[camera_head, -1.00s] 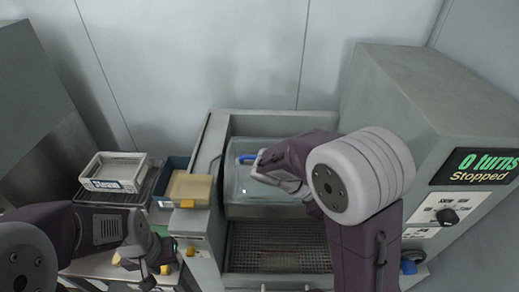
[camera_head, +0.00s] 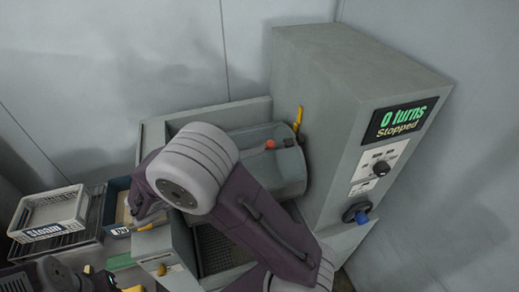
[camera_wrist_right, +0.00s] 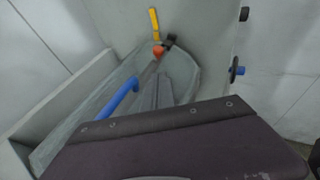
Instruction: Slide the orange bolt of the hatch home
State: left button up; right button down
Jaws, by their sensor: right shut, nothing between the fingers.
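The orange bolt knob (camera_head: 270,144) sits on the clear, curved hatch (camera_head: 262,135), a little left of a small black block (camera_head: 289,143). In the right wrist view the orange knob (camera_wrist_right: 158,52) is just below the black block (camera_wrist_right: 170,40). The blue hatch handle (camera_wrist_right: 122,98) is nearer there. My right gripper (camera_head: 141,210) is shut and empty at the machine's left side, apart from the bolt; its fingertips are partly hidden. My purple arm hides them in the wrist view. My left gripper (camera_head: 100,280) is low at the left; its finger opening is unclear.
A yellow lever (camera_head: 298,119) stands behind the black block. The grey control box (camera_head: 340,90) rises on the right, showing "0 turns Stopped", with a blue-handled crank (camera_head: 361,215). A "Steam" crate (camera_head: 50,212) sits left. My right arm covers the machine's front.

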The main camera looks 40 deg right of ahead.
aim_at(268, 147)
jog(key=p+x, duration=0.1)
jog(key=x, duration=0.6)
jog(key=r+p+x, duration=0.1)
jog(key=x, duration=0.3)
jog(key=shift+d+p, duration=0.3)
jog(key=shift+d, duration=0.1)
jog(key=shift+d, duration=0.1)
